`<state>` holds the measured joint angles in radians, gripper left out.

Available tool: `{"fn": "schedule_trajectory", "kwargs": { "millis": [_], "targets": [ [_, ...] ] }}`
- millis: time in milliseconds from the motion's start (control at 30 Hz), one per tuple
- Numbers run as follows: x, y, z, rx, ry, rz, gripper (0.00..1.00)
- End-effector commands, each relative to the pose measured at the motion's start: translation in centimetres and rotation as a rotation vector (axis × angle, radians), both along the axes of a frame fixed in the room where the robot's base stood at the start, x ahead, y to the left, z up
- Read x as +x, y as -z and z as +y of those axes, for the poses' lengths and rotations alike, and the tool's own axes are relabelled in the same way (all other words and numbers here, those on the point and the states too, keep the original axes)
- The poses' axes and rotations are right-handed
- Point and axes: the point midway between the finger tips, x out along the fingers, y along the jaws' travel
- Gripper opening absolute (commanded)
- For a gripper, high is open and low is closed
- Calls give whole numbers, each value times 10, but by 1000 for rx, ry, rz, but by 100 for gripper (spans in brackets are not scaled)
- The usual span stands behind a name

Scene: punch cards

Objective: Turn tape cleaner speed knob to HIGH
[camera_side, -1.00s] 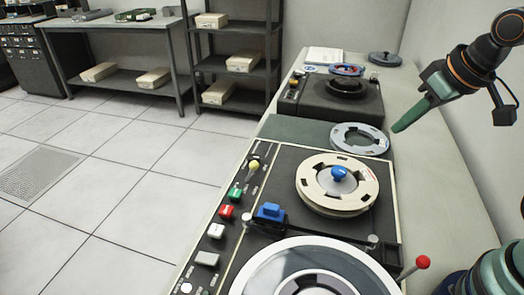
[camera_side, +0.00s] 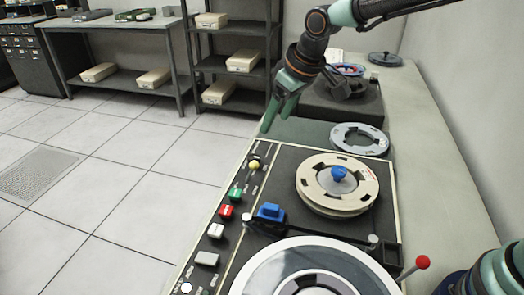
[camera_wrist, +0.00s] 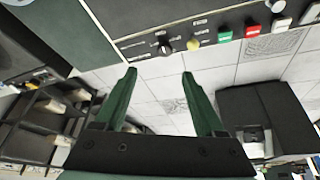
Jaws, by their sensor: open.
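My gripper (camera_side: 275,123) is open and empty, pointing down above the left edge of the bench. Its two green fingers show apart in the wrist view (camera_wrist: 158,75). A black knob (camera_wrist: 165,47) with a pale mark sits on the near deck's control strip, beyond the fingertips and apart from them. A yellow knob (camera_side: 254,165) is beside it, also seen in the wrist view (camera_wrist: 194,46). Labels around them are too small to read. A black reel unit (camera_side: 352,108) stands behind the green mat; my arm hides its left part. I cannot tell which unit is the tape cleaner.
Green (camera_side: 235,194), red (camera_side: 226,211) and white (camera_side: 216,230) switches line the strip. A cream reel (camera_side: 352,199) and a large clear-rimmed reel (camera_side: 255,272) cover the deck. A red-tipped lever (camera_side: 422,262) stands at right. Open floor lies left of the bench.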

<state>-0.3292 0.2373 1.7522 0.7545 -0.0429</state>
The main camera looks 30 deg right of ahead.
Motion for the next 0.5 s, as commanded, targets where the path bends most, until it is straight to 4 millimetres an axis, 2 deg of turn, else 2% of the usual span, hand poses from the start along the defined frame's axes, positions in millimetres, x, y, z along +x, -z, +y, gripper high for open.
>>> {"fn": "schedule_trajectory", "kwargs": {
  "millis": [100, 267, 500],
  "targets": [
    [6, 8, 9, -2, -16, 5, 71],
    [10, 19, 12, -3, -18, 8, 71],
    [24, 58, 18, -4, -17, 11, 71]
  ]
}}
